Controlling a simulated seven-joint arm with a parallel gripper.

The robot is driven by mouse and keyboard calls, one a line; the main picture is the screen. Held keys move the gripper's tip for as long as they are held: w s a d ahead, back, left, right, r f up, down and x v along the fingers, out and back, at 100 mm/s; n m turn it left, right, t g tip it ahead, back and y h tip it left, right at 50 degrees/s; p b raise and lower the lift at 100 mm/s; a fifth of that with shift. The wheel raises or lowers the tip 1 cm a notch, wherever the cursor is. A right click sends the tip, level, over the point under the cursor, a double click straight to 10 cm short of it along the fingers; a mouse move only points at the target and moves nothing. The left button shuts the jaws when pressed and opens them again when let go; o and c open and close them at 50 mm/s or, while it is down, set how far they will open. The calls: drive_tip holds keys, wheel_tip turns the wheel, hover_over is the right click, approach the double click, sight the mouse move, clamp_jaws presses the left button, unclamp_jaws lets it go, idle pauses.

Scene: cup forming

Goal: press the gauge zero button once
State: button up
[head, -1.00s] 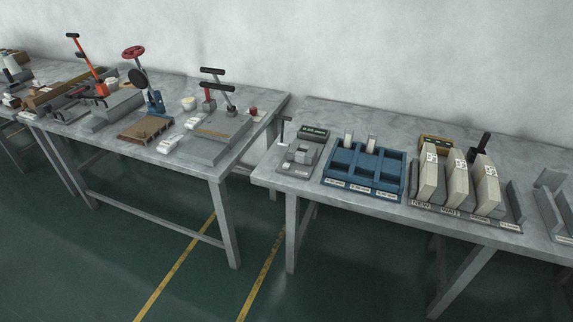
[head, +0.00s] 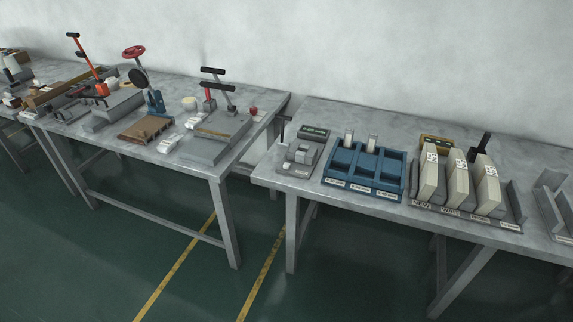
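A grey gauge-like device (head: 301,155) stands at the left end of the right-hand table in the head view. A dark box with a greenish display (head: 314,133) is at its back, and a thin upright post with a dark crossbar (head: 283,127) is at its left. The zero button is too small to make out with certainty. My gripper is not in view, and nothing is seen touching the device.
A blue compartment tray (head: 365,167) stands just right of the device. A rack with labelled beige packs (head: 458,181) is farther right. The left table holds a lever press (head: 213,130) and other tools. A floor gap separates the tables.

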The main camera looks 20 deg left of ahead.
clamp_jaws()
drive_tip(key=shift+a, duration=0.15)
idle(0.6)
